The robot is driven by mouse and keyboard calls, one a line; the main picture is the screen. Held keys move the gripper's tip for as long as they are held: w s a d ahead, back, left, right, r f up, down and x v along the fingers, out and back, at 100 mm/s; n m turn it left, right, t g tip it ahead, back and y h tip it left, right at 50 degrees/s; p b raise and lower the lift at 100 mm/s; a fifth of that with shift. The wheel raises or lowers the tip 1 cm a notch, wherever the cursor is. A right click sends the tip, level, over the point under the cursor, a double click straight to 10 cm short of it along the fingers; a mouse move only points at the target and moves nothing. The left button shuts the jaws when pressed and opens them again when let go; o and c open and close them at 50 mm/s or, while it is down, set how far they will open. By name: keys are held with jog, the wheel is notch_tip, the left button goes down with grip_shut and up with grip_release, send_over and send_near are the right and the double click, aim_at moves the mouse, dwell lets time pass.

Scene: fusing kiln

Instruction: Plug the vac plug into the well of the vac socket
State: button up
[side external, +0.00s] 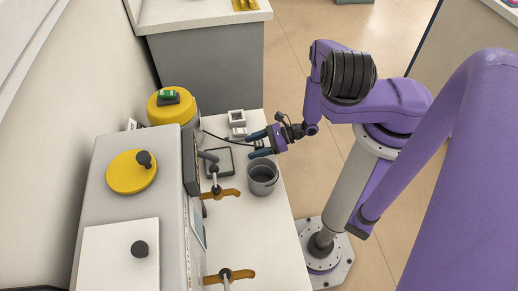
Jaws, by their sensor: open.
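My gripper (259,143), with two blue fingers, is open above the white bench and points left. A thin black cable (212,135) runs from the yellow-topped canister toward the space by my fingers. The vac plug at its end is too small to make out, and I see nothing clearly held. A small white square block with a hollow top (236,116) sits on the bench just beyond the fingers; it may be the vac socket. A second small pale block (238,133) lies in front of it, close to the upper finger.
A grey pot (262,179) stands just below my gripper. A dark square frame (219,161) lies to its left. The kiln (107,206), with orange-brown handles (229,275) jutting over the bench, fills the left. The yellow-topped canister (171,106) stands behind.

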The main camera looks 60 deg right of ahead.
jog(key=shift+w+a, duration=0.1)
jog(key=c, duration=1.1)
